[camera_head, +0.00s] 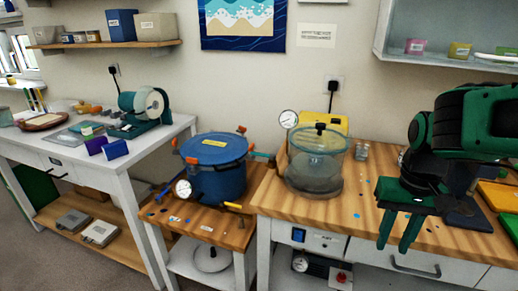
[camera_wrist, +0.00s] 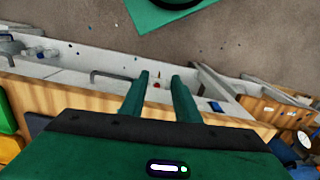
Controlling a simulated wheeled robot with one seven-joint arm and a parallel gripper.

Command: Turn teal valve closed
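A small teal part (camera_head: 262,155), which looks like the teal valve's handle, sticks out at the right of the blue pressure pot (camera_head: 220,175). It is small, and I cannot tell its exact angle. My gripper (camera_head: 396,246) hangs at the front edge of the right bench, well to the right of the pot and apart from it. Its two green fingers point down with a clear gap between them. In the wrist view the gripper (camera_wrist: 160,76) is open and empty, with the cabinet front and floor beyond it. The teal part cannot be made out there.
A clear vacuum chamber (camera_head: 315,165) stands on the right bench (camera_head: 350,215), between my gripper and the pot. A white gauge (camera_head: 289,119) and yellow pump (camera_head: 325,122) are behind it. The pot's gauge (camera_head: 183,188) and a yellow handle (camera_head: 233,205) are in front of the pot.

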